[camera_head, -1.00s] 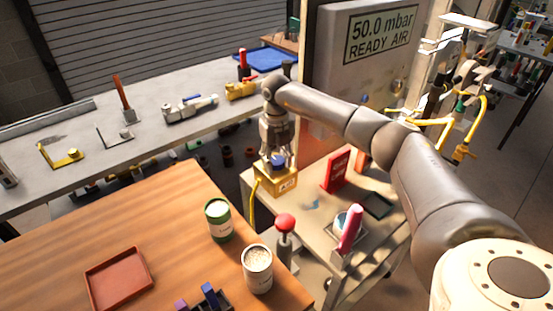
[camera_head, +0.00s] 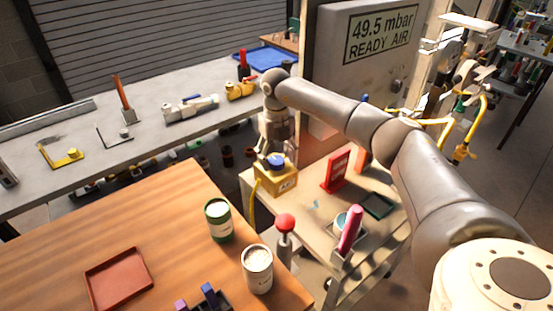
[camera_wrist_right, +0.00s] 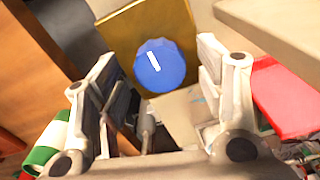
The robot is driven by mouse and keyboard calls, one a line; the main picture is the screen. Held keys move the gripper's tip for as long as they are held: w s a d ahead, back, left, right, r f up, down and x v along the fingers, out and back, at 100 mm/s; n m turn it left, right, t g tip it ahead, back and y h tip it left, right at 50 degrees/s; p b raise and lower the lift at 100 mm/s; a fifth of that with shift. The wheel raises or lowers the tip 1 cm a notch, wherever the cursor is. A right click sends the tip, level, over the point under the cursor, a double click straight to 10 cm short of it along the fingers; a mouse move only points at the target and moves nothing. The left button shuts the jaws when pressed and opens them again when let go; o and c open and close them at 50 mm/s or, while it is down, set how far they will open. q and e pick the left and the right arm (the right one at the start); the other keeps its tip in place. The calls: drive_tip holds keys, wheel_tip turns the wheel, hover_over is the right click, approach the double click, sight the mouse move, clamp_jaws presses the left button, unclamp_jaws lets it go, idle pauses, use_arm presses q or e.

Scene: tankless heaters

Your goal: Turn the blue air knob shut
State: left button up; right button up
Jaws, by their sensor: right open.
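The blue air knob (camera_head: 276,160) sits on top of a yellow box (camera_head: 280,183) on the small cart. In the right wrist view the knob (camera_wrist_right: 158,66) is round with a white mark that runs slightly tilted across its top. My right gripper (camera_head: 274,148) is just above and behind the knob. In the wrist view its two fingers stand wide apart, on either side of the line to the knob, with nothing between them. The knob looks clear of both fingers. The display panel (camera_head: 382,35) reads 49.5 mbar READY AIR. My left gripper does not show.
A red sign (camera_head: 337,170) and a pink-handled tool (camera_head: 350,230) stand on the cart. A red-topped post (camera_head: 285,224), a green can (camera_head: 218,220) and a white can (camera_head: 257,268) are close by. A yellow hose (camera_head: 252,202) hangs beside the box.

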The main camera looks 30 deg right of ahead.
sight(276, 160)
wheel_tip(276, 160, up, 11)
drive_tip(key=shift+f, duration=0.15)
idle(0.5)
